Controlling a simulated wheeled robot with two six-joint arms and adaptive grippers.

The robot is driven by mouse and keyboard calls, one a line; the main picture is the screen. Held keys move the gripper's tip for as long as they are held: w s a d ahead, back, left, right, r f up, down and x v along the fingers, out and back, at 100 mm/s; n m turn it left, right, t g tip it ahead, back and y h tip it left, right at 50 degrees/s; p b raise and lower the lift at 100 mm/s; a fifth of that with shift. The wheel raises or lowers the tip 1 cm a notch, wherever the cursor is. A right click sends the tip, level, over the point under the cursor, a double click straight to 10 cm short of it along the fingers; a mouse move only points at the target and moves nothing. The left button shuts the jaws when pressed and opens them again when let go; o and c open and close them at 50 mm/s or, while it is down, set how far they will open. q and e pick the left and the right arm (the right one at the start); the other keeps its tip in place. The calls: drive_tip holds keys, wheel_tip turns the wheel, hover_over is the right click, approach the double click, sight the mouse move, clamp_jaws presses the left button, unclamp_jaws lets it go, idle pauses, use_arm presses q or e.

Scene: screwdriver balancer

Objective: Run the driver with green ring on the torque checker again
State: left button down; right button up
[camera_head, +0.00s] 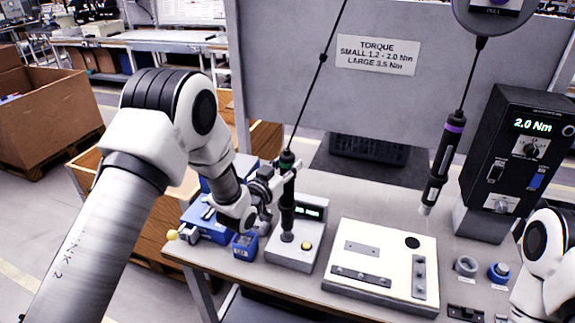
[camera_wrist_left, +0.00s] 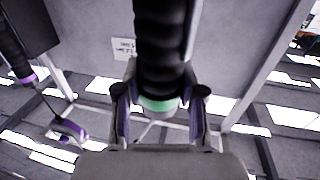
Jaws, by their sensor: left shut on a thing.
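The driver with the green ring (camera_head: 287,162) hangs upright on a taut cable, and its green ring also shows in the left wrist view (camera_wrist_left: 159,104). My left gripper (camera_head: 280,186) is shut around its body. The driver's lower end is over the torque checker (camera_head: 283,258), a grey box with a small green display and a yellow button. The tip appears to be at the checker's round socket, but I cannot tell whether it is seated. The checker's digits are too small to read surely. My right arm shows at the lower right; its gripper is out of view.
A driver with a purple ring (camera_head: 444,155) hangs at the right. A black controller (camera_head: 520,150) reads 2.0 Nm. A white plate (camera_head: 350,290) with metal strips lies right of the checker. Blue equipment (camera_head: 200,228) stands left. A sign (camera_head: 377,54) is on the back panel.

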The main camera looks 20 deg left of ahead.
sight(287, 150)
use_arm(q)
drive_tip(key=shift+s+f+b, duration=0.15)
drive_tip(key=shift+f+b, duration=0.2)
drive_tip(key=shift+f, duration=0.1)
idle(0.8)
drive_tip(key=shift+r, duration=0.1)
drive_tip(key=shift+w+r+p, duration=0.2)
drive_tip(key=shift+r+p, duration=0.5)
drive_tip(key=shift+r, duration=0.35)
wheel_tip(287, 150, up, 3)
drive_tip(key=shift+s+f+p, duration=0.1)
drive_tip(key=shift+f+p, duration=0.1)
drive_tip(key=shift+p, duration=0.35)
drive_tip(key=shift+r+p, duration=0.3)
drive_tip(key=shift+r, duration=0.35)
